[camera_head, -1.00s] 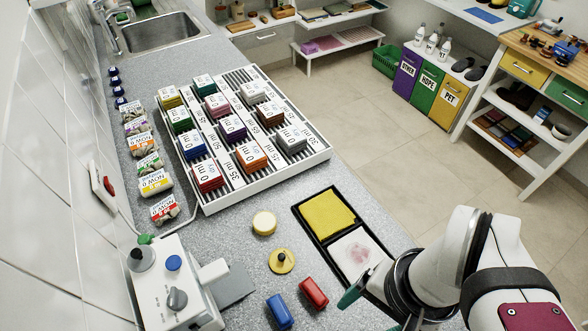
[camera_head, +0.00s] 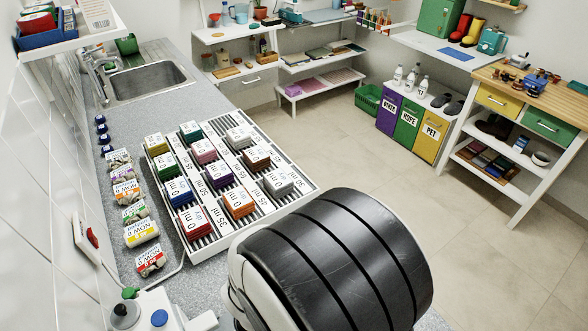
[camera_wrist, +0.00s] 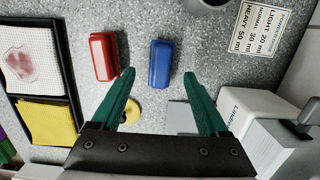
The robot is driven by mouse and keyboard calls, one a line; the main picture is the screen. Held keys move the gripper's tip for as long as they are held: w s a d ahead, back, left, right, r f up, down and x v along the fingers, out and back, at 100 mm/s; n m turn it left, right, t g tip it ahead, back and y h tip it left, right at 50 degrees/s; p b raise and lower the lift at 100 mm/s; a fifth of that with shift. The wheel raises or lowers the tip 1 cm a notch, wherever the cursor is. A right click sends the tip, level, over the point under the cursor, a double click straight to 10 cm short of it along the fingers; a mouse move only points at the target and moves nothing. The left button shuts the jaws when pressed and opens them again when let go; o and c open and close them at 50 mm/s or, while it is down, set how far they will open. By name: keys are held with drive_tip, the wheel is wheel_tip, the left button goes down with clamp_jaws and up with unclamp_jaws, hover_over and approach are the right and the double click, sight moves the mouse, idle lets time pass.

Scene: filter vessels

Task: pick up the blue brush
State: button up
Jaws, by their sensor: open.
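The blue brush (camera_wrist: 161,63) lies on the speckled grey counter in the wrist view, a rounded block seen from above. My gripper (camera_wrist: 159,75) is open, with its two green fingers on either side of the brush in the picture. The fingers look empty, and I cannot tell their height above the brush. A red brush (camera_wrist: 104,57) lies to the left, close to the left fingertip. In the head view my arm covers the front of the counter, so both brushes and my gripper are out of sight there.
A black tray (camera_wrist: 66,57) with white and yellow pads lies left in the wrist view. A yellow disc (camera_wrist: 132,108) shows between the fingers. A white device (camera_wrist: 245,118) stands at right, near a printed label (camera_wrist: 257,30). A white rack (camera_head: 203,245) holds several coloured blocks.

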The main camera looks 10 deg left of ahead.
drive_tip(key=f, duration=0.3)
drive_tip(key=shift+s+d+f, duration=0.25)
drive_tip(key=shift+s+d, duration=0.05)
clamp_jaws()
